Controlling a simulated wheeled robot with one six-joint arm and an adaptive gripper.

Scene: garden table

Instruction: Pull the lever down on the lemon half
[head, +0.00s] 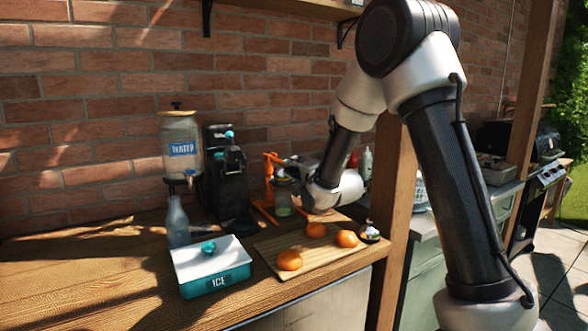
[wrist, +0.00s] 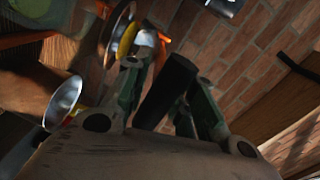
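The orange citrus press (head: 268,184) stands on the wooden counter by the brick wall, partly hidden behind my wrist. In the wrist view the lever's dark grip (wrist: 170,88) lies between the fingers of my gripper (wrist: 168,92), which look closed on it; a clear gap is hard to make out. My gripper shows only in part in the head view (head: 301,165). The yellow lemon half (wrist: 128,40) sits by a shiny metal cup (wrist: 114,32) at upper left. A second metal bowl-like part (wrist: 64,100) is below it.
A cutting board (head: 325,260) with several oranges (head: 290,260) lies in front of the press. A teal ice box (head: 212,272), a glass bottle (head: 177,222), a black machine (head: 225,170) and a water dispenser (head: 180,145) stand to the left. A wooden post (head: 392,220) is at the right.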

